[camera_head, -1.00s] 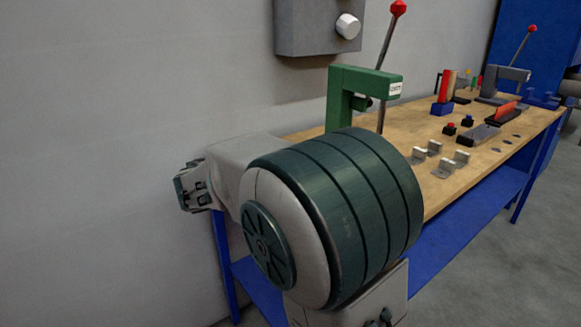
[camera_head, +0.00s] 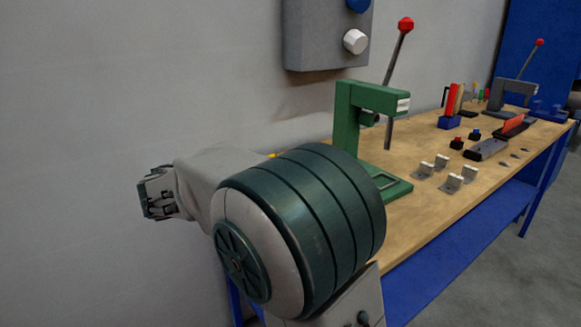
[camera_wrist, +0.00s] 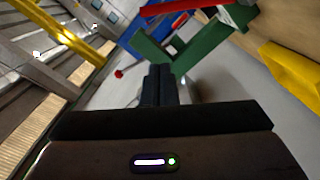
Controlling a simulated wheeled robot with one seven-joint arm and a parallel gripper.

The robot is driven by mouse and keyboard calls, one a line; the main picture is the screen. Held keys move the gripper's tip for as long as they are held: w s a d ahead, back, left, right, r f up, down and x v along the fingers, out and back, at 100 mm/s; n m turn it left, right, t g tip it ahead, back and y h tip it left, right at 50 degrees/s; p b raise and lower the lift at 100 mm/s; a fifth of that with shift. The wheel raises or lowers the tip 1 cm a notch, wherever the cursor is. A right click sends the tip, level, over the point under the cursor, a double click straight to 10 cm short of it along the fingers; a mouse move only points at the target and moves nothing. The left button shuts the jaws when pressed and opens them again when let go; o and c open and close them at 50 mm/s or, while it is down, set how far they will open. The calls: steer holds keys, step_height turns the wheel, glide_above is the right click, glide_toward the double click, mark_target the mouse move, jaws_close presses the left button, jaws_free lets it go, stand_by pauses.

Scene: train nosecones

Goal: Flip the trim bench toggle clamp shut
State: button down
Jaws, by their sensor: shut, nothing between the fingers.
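I cannot pick out the toggle clamp for certain. In the wrist view, my gripper (camera_wrist: 160,72) has its two dark fingers together and nothing between them. A green frame (camera_wrist: 195,50) with a red bar (camera_wrist: 185,15) lies beyond the fingertips; I cannot tell whether the bar belongs to it. A yellow piece (camera_wrist: 290,72) shows at the right, apart from the fingers. In the head view, a green press-like frame (camera_head: 347,118) stands on the near end of the wooden bench (camera_head: 420,208). My arm blocks part of that end, and a small yellow bit (camera_head: 272,155) shows above it.
A lever with a red knob (camera_head: 405,25) rises behind the green frame. Metal brackets (camera_head: 452,182), small blocks and a grey press (camera_head: 515,92) stand farther along the bench. A grey wall box (camera_head: 318,38) hangs above. Bare wood lies between the green frame and the brackets.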

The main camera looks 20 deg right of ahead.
steer(key=a, duration=0.4)
steer(key=shift+s+a, duration=0.25)
steer(key=shift+s, duration=0.1)
steer(key=s+d+f+n+g+y+p, duration=0.35)
steer(key=s+d+y+p, duration=0.45)
steer(key=s, duration=0.3)
steer(key=s+a+n+t+y+p, duration=0.2)
steer(key=s+a+t+y+p, duration=0.1)
steer(key=s+a+y+p, duration=0.3)
steer(key=s+y+p, duration=0.1)
steer(key=s+y, duration=0.1)
steer(key=y, duration=0.1)
steer(key=shift+s+a, duration=0.25)
